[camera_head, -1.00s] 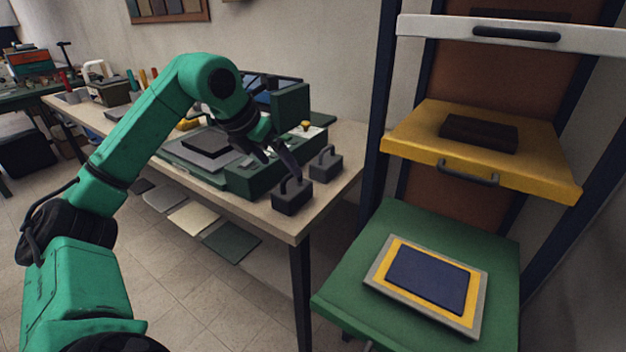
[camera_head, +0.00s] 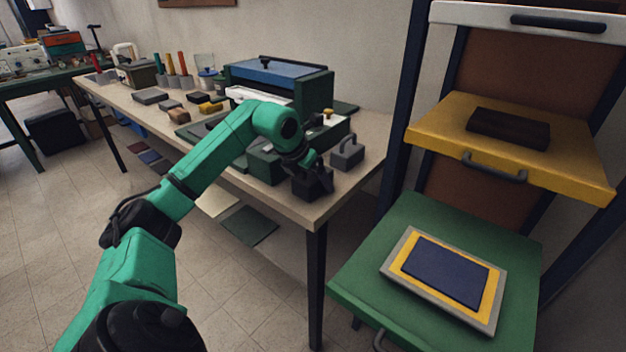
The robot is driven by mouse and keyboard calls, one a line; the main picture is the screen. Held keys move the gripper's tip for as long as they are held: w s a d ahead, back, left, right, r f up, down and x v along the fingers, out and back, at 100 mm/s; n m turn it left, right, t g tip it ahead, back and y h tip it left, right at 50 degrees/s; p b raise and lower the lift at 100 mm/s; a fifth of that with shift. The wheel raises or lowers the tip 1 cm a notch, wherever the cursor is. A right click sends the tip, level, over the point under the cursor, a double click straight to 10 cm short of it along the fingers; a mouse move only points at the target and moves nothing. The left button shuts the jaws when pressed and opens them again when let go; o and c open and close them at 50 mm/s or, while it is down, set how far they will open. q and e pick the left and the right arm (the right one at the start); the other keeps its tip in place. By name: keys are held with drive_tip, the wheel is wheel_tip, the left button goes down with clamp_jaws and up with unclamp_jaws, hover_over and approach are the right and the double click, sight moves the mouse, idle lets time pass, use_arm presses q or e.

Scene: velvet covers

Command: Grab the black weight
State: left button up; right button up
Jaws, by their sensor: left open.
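The black weight (camera_head: 308,190), a dark block, sits near the front right corner of the wooden workbench. My left gripper (camera_head: 322,180) is open, right at the top of this weight, its dark fingers covering the handle area. I cannot tell whether the fingers touch the handle. A second weight (camera_head: 347,154), grey with a loop handle, stands just behind and to the right, apart from the gripper. My right gripper is not in view.
A green press with a blue top (camera_head: 275,77) stands behind my arm on the bench (camera_head: 372,130). A shelf unit on the right has a yellow drawer (camera_head: 440,120) and a green drawer (camera_head: 400,225) pulled out. Tools line the bench's far left.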

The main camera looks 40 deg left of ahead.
use_arm(q)
drive_tip(key=shift+r, duration=0.1)
clamp_jaws()
drive_tip(key=shift+r, duration=0.15)
drive_tip(key=shift+r, duration=0.1)
